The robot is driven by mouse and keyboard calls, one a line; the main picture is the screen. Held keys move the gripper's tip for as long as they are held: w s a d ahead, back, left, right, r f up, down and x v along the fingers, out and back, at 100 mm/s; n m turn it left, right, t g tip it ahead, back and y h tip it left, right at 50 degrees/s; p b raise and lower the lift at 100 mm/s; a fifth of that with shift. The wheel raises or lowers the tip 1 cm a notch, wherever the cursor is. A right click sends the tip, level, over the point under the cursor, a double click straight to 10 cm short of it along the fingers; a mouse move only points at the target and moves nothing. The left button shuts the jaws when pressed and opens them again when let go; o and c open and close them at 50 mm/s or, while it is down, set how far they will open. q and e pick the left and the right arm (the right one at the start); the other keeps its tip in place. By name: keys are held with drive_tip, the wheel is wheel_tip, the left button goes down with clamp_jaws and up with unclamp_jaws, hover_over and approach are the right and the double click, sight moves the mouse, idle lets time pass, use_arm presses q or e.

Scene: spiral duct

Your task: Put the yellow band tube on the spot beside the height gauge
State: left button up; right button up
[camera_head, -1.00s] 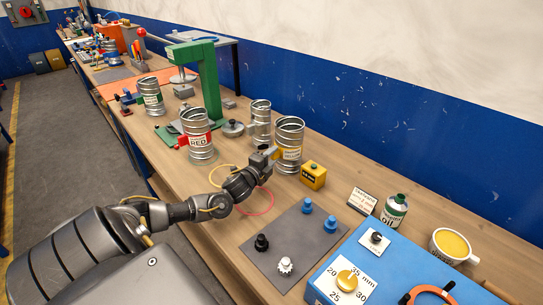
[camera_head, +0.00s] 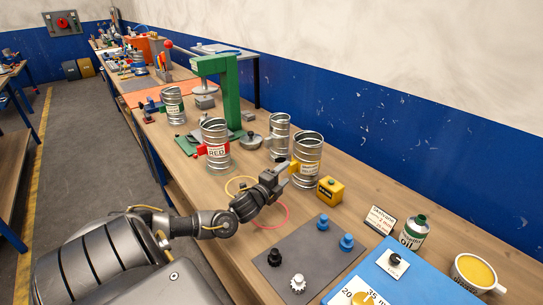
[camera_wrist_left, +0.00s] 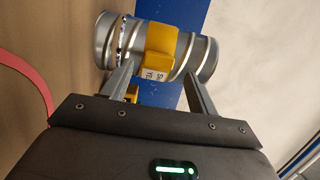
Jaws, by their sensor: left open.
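The yellow band tube (camera_head: 307,160) is a ribbed metal cylinder with a yellow label, upright on the bench. In the left wrist view the tube (camera_wrist_left: 155,50) lies across the picture, its yellow tag between the finger tips. My left gripper (camera_head: 281,172) is open, close beside the tube on its near left side; I cannot tell whether it touches. It also shows in the left wrist view (camera_wrist_left: 160,88). I cannot make out a marked spot. My right gripper is out of view.
A red-label tube (camera_head: 216,147), a plain tube (camera_head: 279,137) and a green-label tube (camera_head: 173,105) stand nearby. A yellow block (camera_head: 330,191) sits just right of the target tube. A grey mat (camera_head: 305,252) with several knobs and a blue box (camera_head: 397,282) lie nearer.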

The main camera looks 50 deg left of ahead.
use_arm(q)
drive_tip(key=s+d+b, duration=0.1)
drive_tip(key=s, duration=0.7)
drive_tip(key=shift+s, duration=0.2)
drive_tip(key=shift+d, duration=0.1)
